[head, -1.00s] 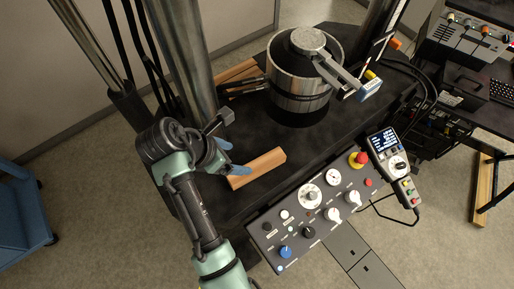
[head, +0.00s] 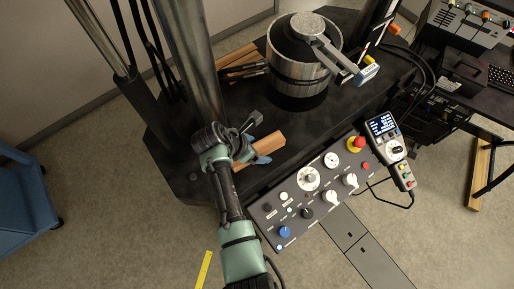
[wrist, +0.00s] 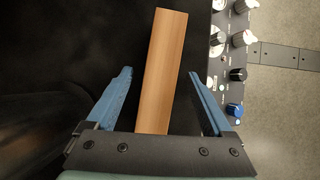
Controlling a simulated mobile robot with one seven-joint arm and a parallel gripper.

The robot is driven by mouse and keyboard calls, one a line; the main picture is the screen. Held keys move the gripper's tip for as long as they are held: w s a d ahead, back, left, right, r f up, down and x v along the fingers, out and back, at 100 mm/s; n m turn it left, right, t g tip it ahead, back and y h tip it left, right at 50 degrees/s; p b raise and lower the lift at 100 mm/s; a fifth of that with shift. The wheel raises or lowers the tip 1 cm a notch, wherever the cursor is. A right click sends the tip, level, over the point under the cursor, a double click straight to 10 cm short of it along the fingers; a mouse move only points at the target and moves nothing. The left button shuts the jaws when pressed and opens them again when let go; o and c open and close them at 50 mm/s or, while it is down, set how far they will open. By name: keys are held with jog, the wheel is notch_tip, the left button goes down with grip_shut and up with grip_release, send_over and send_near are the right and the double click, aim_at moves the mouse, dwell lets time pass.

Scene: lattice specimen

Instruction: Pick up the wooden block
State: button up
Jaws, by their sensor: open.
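The wooden block (head: 268,143) is a long brown bar lying on the black machine base, partly hidden by my gripper in the head view. In the wrist view the block (wrist: 162,70) runs lengthwise away from me, its near end between the two blue fingers and partly covered by the gripper body. My gripper (wrist: 161,88) is open, with a finger on each side and a visible gap to the block on both sides. In the head view my gripper (head: 256,157) is at the block's near-left part. I cannot tell its exact height above the base.
The control panel (head: 270,225) with knobs stands just right of the block. A metal cylinder vessel (head: 300,70) stands behind it, and a thick steel column (head: 188,60) rises at the left. More wood pieces (head: 238,60) lie behind the column. A handheld pendant (head: 392,150) is at the right.

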jog(key=shift+f, duration=0.1)
grip_shut()
dwell(0.4)
